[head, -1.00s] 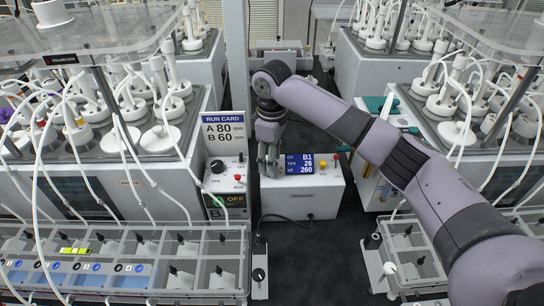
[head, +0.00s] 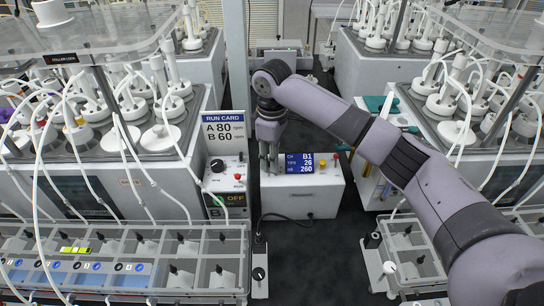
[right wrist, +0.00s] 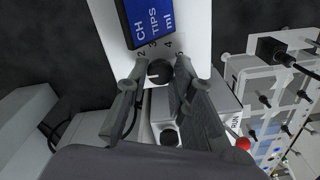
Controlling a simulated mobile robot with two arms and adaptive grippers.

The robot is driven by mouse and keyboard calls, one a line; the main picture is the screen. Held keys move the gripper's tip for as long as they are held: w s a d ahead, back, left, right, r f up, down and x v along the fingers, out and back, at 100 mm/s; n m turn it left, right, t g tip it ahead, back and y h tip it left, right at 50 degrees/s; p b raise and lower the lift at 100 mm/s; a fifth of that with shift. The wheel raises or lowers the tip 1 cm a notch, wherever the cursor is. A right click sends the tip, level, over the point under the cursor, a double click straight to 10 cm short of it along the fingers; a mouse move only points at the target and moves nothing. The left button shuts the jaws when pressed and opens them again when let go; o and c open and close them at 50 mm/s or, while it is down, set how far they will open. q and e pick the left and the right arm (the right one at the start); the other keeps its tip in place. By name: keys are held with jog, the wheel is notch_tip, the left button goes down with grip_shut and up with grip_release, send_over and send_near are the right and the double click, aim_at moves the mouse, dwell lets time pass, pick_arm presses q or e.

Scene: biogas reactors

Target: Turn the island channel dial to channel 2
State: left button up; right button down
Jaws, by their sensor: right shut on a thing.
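The island box (head: 303,200) is white, with a blue display (head: 300,163) reading CH B1, TIPS 26 and 260. My right gripper (head: 269,165) points down at the left end of its top and hides the channel dial in the head view. In the right wrist view the channel dial (right wrist: 160,72) is a round black knob with a pale mark toward its left side. Digits including 2, 3 and 4 stand around it, beside the display (right wrist: 150,22). My right gripper (right wrist: 159,84) is shut on this dial, one finger on each side. My left gripper is not in view.
A run card (head: 223,133) reading A 80, B 60 stands left of the box, above another control box with a black knob (head: 217,166). A red button (right wrist: 243,143) shows in the right wrist view. Reactor benches flank both sides. Dark floor (head: 315,260) is clear in front.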

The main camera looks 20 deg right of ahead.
jog(key=shift+r+p, duration=0.2)
jog(key=shift+p, duration=0.3)
jog(key=m+p, duration=0.5)
jog(key=p, duration=0.3)
jog(key=shift+r, duration=0.1)
jog(key=shift+f+m+p, duration=0.25)
jog(key=shift+m+p, duration=1.15)
jog(key=shift+p, duration=0.05)
jog(key=c, duration=1.4)
grip_release()
jog(key=shift+o, duration=0.2)
jog(key=shift+r, duration=0.1)
jog(key=shift+a+r, duration=0.1)
jog(key=shift+r, duration=3.8)
